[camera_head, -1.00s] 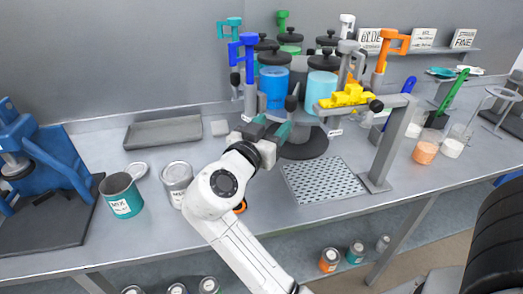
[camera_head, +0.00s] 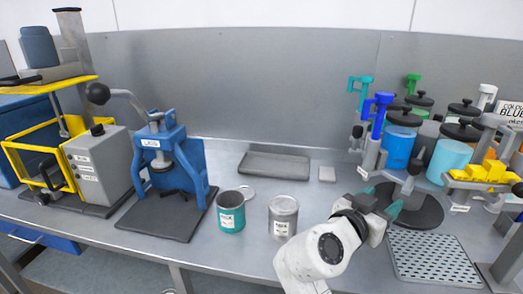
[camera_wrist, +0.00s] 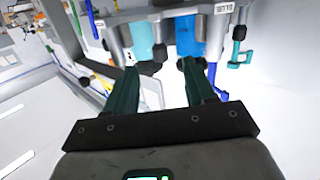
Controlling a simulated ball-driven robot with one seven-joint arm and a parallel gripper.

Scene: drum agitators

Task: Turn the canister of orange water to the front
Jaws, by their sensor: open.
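Several canisters with black lids and coloured levers stand on a round rotary stand (camera_head: 425,212) at the right in the head view. A blue canister (camera_head: 398,148) and a light-blue canister (camera_head: 447,160) face the front. In the wrist view the blue canister (camera_wrist: 188,36) and light-blue canister (camera_wrist: 143,40) hang beyond my fingertips. My gripper (camera_head: 381,200) is open and empty in front of the stand, below the blue canister. Its two green fingers (camera_wrist: 160,66) stand apart in the wrist view.
A perforated grey plate (camera_head: 432,258) lies right of my gripper, beside a yellow part (camera_head: 485,172) on a grey stand. An open teal can (camera_head: 231,213) and a grey can (camera_head: 283,216) stand left of my arm. A shallow tray (camera_head: 274,165) lies behind them.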

